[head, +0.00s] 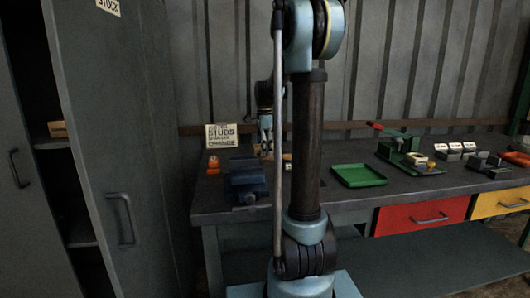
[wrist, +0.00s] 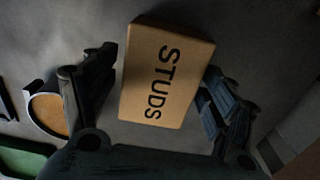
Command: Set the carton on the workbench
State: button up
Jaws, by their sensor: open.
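The carton (wrist: 168,75) is a tan box marked STUDS, seen in the wrist view between the two fingers of my gripper (wrist: 158,72). The fingers are open, one on each side, with a gap visible at the left. The carton appears to rest on the grey top of the workbench (head: 335,200). In the head view my gripper (head: 265,135) is low over the back left of the bench, behind my arm. Only a sliver of tan shows beneath it there, so the carton is mostly hidden.
A blue vise (head: 247,180) and a sign (head: 222,136) stand near my gripper. A green tray (head: 358,175) lies to the right, with a green press (head: 400,150) beyond it. Left of the bench is a grey cabinet with its door (head: 125,150) open and a tan item (head: 57,129) inside.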

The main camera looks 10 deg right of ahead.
notch_tip(320, 180, up, 12)
jog(key=shift+f, duration=0.25)
dwell(0.5)
